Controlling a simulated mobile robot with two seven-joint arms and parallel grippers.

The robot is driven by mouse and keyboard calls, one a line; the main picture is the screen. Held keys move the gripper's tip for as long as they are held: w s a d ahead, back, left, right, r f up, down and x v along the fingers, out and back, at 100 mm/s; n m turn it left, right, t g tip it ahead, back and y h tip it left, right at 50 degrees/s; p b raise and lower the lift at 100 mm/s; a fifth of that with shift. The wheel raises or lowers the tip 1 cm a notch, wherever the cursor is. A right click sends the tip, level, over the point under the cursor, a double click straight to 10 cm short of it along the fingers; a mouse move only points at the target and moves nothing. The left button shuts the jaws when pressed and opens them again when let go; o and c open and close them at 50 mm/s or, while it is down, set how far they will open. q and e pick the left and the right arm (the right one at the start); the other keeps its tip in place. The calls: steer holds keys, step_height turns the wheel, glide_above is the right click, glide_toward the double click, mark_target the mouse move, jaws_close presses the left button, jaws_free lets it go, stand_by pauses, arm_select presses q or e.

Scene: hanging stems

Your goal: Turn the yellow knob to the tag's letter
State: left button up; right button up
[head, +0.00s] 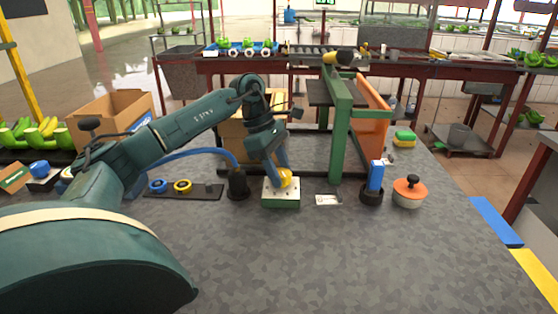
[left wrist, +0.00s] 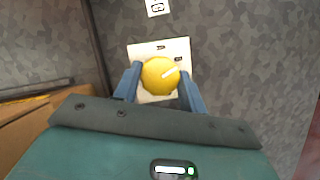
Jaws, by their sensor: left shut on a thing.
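The yellow knob (head: 286,179) sits on a small box with a cream top and green sides (head: 281,198) on the grey table. In the left wrist view the knob (left wrist: 159,75) has a white pointer line towards the upper right. Small dark marks show on the plate (left wrist: 145,49), too small to read surely. My left gripper (head: 281,177) is shut on the knob, with one blue finger at each side. A white tag (head: 328,200) lies on the table right of the box. It also shows in the left wrist view (left wrist: 157,7), its letter unclear. My right gripper is out of view.
A green post frame (head: 340,130) stands behind the tag. A black cup with a blue block (head: 375,178) and an orange-lidded pot (head: 409,190) stand to the right. A dark strip with rings (head: 205,191) lies left. The front table is clear.

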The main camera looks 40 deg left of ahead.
arm_select(q)
steer(key=shift+w+r+m+g+p, duration=0.15)
steer(key=shift+m+p, duration=0.1)
steer(key=shift+m, duration=0.2)
steer(key=shift+s+r+m+g+p, duration=0.1)
steer(key=shift+m+g+p, duration=0.1)
steer(key=shift+m, duration=0.25)
steer(key=m+g+p, duration=0.1)
steer(key=m, duration=0.1)
steer(key=shift+w+f+m, duration=0.1)
steer(key=shift+w+m, duration=0.05)
steer(key=shift+m, duration=0.25)
steer(key=shift+m+g, duration=0.45)
steer(key=shift+m, duration=0.75)
steer(key=shift+f+m+g, duration=0.1)
steer(key=shift+m+g, duration=0.4)
steer(key=shift+m, duration=0.7)
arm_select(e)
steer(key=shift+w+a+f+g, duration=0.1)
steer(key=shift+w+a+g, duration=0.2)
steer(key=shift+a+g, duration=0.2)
arm_select(q)
steer(key=shift+y, duration=0.3)
steer(key=o, duration=1)
